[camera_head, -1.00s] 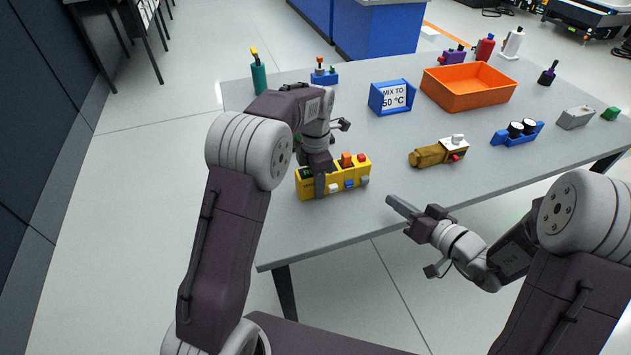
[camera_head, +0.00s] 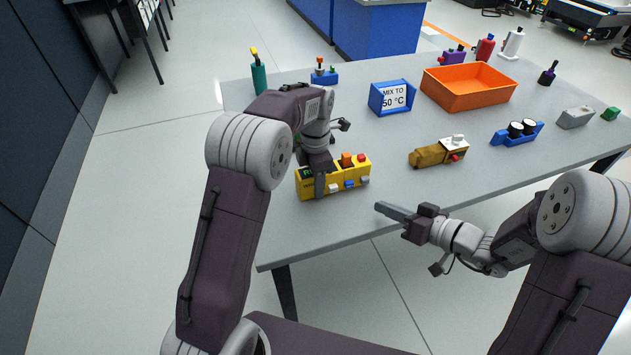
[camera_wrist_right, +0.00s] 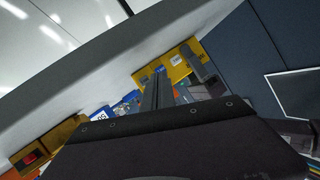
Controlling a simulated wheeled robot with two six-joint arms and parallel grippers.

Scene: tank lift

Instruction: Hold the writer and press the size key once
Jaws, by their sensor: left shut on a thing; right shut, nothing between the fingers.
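The writer looks to be the yellow box (camera_head: 348,179) near the table's front left edge. It has a small dark display with green marks at its left end, and orange, red, white, blue and grey keys or knobs. I cannot read which is the size key. My left gripper (camera_head: 319,186) is shut on the yellow box near its left end. My right gripper (camera_head: 381,208) is shut and empty, apart from the box, to its right at the front table edge. In the right wrist view the yellow box (camera_wrist_right: 180,64) shows beyond the shut fingers (camera_wrist_right: 157,92).
A brown-yellow device (camera_head: 430,157) lies to the right of the box. Behind stand a blue sign (camera_head: 376,98) reading "MIX TO 50 °C" and an orange bin (camera_head: 470,96). A blue holder (camera_head: 531,136) is further right. The table between box and sign is clear.

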